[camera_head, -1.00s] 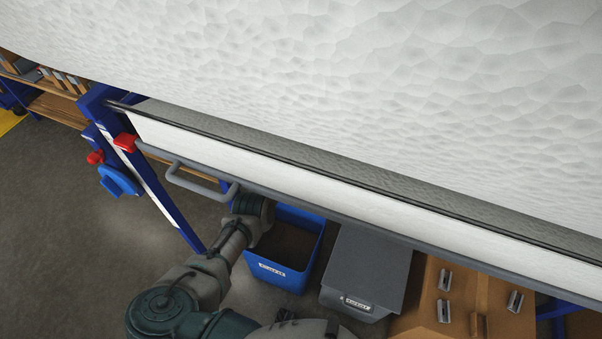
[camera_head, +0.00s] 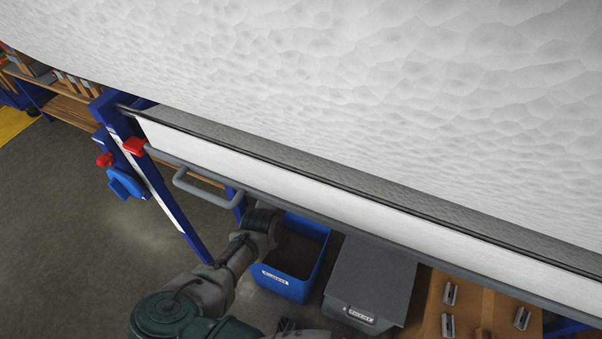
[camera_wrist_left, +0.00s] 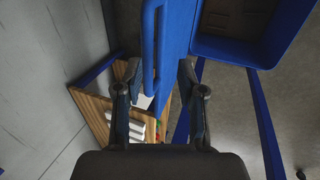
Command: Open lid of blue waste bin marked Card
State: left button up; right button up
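The blue bin (camera_head: 282,284) stands low under the white-fronted bench in the head view. It looks open at the top, its label too small to read. My left arm reaches over its left side and hides that corner; its gripper is hidden there. In the left wrist view a blue panel (camera_wrist_left: 178,42), which looks like the raised lid, carries a bar handle (camera_wrist_left: 150,50). The open bin (camera_wrist_left: 238,52) shows at upper right. My left gripper (camera_wrist_left: 160,70) is open, with its fingers on either side of the handle and panel. I cannot tell whether they touch.
A grey bin with a shut lid (camera_head: 372,272) stands to the right of the blue one. A wooden board with metal clips (camera_head: 483,308) lies farther right. The bench's grey rail (camera_head: 208,188) and blue leg (camera_head: 170,205) are close to my arm. Open floor lies at left.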

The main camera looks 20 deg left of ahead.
pick_arm(q)
jog(key=v, duration=1)
jog(key=shift+s, duration=0.25)
